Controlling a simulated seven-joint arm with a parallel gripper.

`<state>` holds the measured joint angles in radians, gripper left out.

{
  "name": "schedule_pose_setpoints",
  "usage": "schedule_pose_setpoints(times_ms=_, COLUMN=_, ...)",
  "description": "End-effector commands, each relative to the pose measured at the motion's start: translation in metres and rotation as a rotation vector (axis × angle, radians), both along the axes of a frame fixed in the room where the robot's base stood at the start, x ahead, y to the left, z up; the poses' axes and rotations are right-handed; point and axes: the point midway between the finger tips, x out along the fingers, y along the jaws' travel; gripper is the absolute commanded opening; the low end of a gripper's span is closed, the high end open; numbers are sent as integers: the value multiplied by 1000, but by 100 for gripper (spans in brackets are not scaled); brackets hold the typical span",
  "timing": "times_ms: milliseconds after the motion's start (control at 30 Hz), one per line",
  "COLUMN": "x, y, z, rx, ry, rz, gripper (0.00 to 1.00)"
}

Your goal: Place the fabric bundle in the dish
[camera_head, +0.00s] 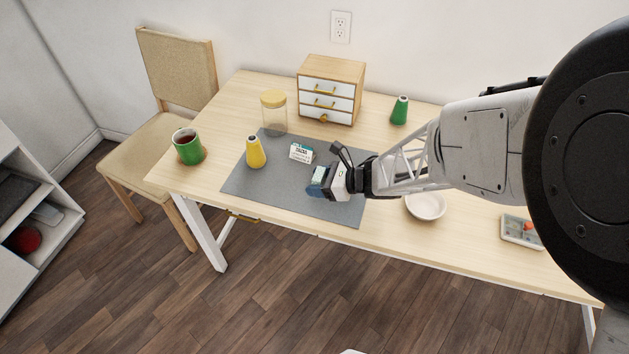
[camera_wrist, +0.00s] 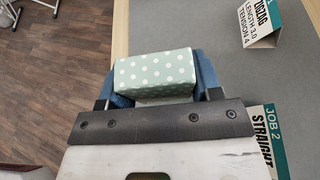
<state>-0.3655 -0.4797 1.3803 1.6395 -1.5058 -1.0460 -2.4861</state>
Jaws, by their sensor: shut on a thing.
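The fabric bundle (camera_wrist: 155,72) is pale green with white dots and shows in the wrist view between the blue fingers of my gripper (camera_wrist: 152,85). My gripper is shut on it. In the head view my gripper (camera_head: 321,184) is over the front right part of the grey mat, and the bundle is hard to make out there. A shallow white round dish (camera_head: 426,206) stands on the table to the right of my gripper, partly below my arm. I cannot tell whether the bundle touches the mat.
A mug (camera_head: 187,147) is left; a tray (camera_head: 519,232) is right.

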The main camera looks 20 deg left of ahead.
Motion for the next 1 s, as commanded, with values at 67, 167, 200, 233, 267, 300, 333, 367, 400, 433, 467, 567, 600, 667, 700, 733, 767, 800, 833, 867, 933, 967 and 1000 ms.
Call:
schedule_pose_setpoints(times_ms=67, x=9, y=6, z=-2, rx=0, ry=1, rz=1, gripper=37)
schedule_pose_setpoints(times_ms=167, x=18, y=12, z=-2, rx=0, ry=1, rz=0, gripper=37)
schedule_pose_setpoints(times_ms=200, x=21, y=14, z=-3, rx=0, ry=1, rz=0, gripper=37)
schedule_pose_setpoints(times_ms=233, x=23, y=15, z=-3, rx=0, ry=1, rz=0, gripper=37)
schedule_pose_setpoints(times_ms=267, x=24, y=17, z=-3, rx=0, ry=0, rz=0, gripper=37)
schedule_pose_setpoints(times_ms=300, x=26, y=18, z=-3, rx=0, ry=0, rz=0, gripper=37)
schedule_pose_setpoints(times_ms=333, x=27, y=18, z=-3, rx=0, ry=0, rz=0, gripper=37)
schedule_pose_setpoints(times_ms=367, x=27, y=19, z=-3, rx=0, ry=0, rz=0, gripper=37)
schedule_pose_setpoints(times_ms=400, x=27, y=19, z=-3, rx=0, ry=0, rz=0, gripper=37)
schedule_pose_setpoints(times_ms=433, x=28, y=19, z=-3, rx=0, ry=0, rz=0, gripper=37)
schedule_pose_setpoints(times_ms=467, x=28, y=19, z=-3, rx=0, ry=0, rz=0, gripper=37)
schedule_pose_setpoints(times_ms=567, x=28, y=19, z=-3, rx=0, ry=0, rz=0, gripper=37)
schedule_pose_setpoints(times_ms=600, x=28, y=19, z=-3, rx=0, ry=0, rz=0, gripper=37)
schedule_pose_setpoints(times_ms=667, x=28, y=19, z=-3, rx=0, ry=0, rz=0, gripper=37)
schedule_pose_setpoints(times_ms=700, x=27, y=19, z=-3, rx=0, ry=0, rz=0, gripper=37)
schedule_pose_setpoints(times_ms=733, x=27, y=19, z=-4, rx=0, ry=1, rz=0, gripper=37)
schedule_pose_setpoints(times_ms=767, x=27, y=19, z=-5, rx=0, ry=1, rz=0, gripper=37)
schedule_pose_setpoints(times_ms=800, x=27, y=19, z=-8, rx=0, ry=1, rz=0, gripper=37)
schedule_pose_setpoints(times_ms=833, x=27, y=19, z=-10, rx=0, ry=2, rz=-1, gripper=37)
schedule_pose_setpoints(times_ms=867, x=27, y=19, z=-13, rx=0, ry=2, rz=-1, gripper=37)
schedule_pose_setpoints(times_ms=933, x=27, y=19, z=-21, rx=-1, ry=2, rz=-1, gripper=37)
schedule_pose_setpoints(times_ms=967, x=27, y=19, z=-24, rx=0, ry=2, rz=-1, gripper=37)
schedule_pose_setpoints(times_ms=1000, x=28, y=19, z=-28, rx=0, ry=2, rz=-1, gripper=37)
